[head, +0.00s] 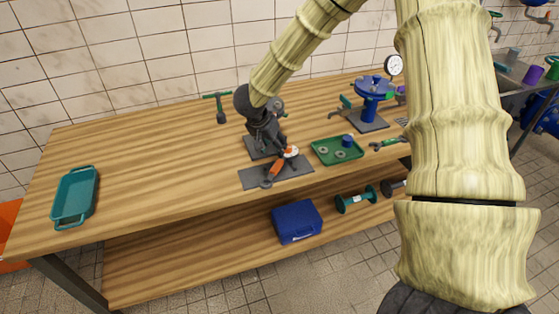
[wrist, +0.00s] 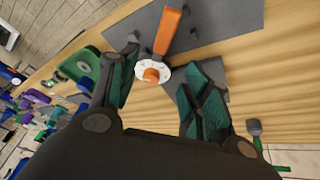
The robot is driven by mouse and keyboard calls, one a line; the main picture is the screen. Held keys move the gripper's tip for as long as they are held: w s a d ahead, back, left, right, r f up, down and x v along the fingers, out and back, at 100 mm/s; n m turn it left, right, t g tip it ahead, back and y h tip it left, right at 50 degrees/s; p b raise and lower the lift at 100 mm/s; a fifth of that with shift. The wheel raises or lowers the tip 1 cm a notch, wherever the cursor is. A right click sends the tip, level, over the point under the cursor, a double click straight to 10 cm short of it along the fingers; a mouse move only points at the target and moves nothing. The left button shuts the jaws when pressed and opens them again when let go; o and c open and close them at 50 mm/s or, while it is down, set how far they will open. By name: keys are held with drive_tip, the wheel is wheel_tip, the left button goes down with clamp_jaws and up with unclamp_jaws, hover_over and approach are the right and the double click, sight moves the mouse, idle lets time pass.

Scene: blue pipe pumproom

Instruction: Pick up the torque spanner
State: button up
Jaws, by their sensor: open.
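What looks like the torque spanner (head: 275,167) has an orange handle, a round white dial and a dark end. My gripper (head: 281,146) is open just above and behind the dial. In the wrist view the gripper's dark, green-padded fingers (wrist: 170,62) stand apart on either side of it. Contact cannot be told.
A green tray (head: 320,154) with small parts stands just right. A blue vise-like device (head: 370,102) is behind it. A teal tray (head: 60,200) is far left; the bench between is clear. A blue case (head: 297,222) sits on the lower shelf.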

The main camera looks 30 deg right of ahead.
sight(280, 160)
drive_tip(key=x, duration=0.3)
drive_tip(key=shift+w+f, duration=0.1)
drive_tip(key=shift+f, duration=0.15)
drive_tip(key=shift+p+x, duration=0.7)
drive_tip(key=shift+x, duration=0.4)
drive_tip(key=shift+p+x, duration=0.4)
drive_tip(key=shift+x, duration=1.45)
drive_tip(key=shift+d, duration=0.1)
drive_tip(key=shift+c, duration=0.2)
drive_tip(key=shift+r, duration=0.1)
clamp_jaws()
